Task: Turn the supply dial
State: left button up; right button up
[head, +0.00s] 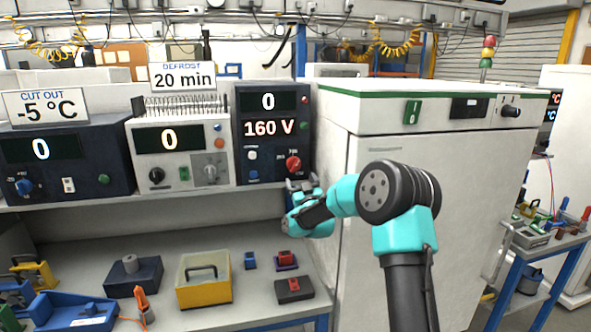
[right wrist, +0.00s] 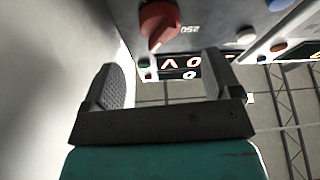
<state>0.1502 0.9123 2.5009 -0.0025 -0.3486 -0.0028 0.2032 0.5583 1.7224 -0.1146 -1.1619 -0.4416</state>
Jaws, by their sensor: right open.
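The supply dial appears to be the red knob (head: 293,163) on the dark supply unit (head: 271,110), whose display reads 0 above a "160 V" label. My right gripper (head: 301,186) is just below this knob in the head view. In the right wrist view the same red knob (right wrist: 158,22) lies beyond the two spread fingertips of my right gripper (right wrist: 161,78), apart from them. The right gripper is open and empty. My left gripper is out of view.
A white cabinet (head: 345,165) stands close to the right of the supply unit. A white unit (head: 183,160) and another dark unit (head: 68,160) share the shelf to the left. A yellow box (head: 204,291) and small blocks stand on the bench below.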

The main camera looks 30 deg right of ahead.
aim_at(295, 169)
jog(key=x, duration=0.7)
jog(key=shift+w, duration=0.15)
jog(key=c, duration=0.9)
jog(key=shift+c, duration=0.2)
jog(key=shift+m, duration=0.5)
jog(key=shift+a+m+g+h, duration=0.1)
jog(key=shift+m+g+h, duration=0.35)
jog(key=shift+m+h, duration=1.05)
jog(key=shift+a+m+g+h, duration=0.1)
jog(key=shift+m+g+h, duration=0.5)
jog(key=shift+m, duration=1.7)
jog(key=o, duration=0.9)
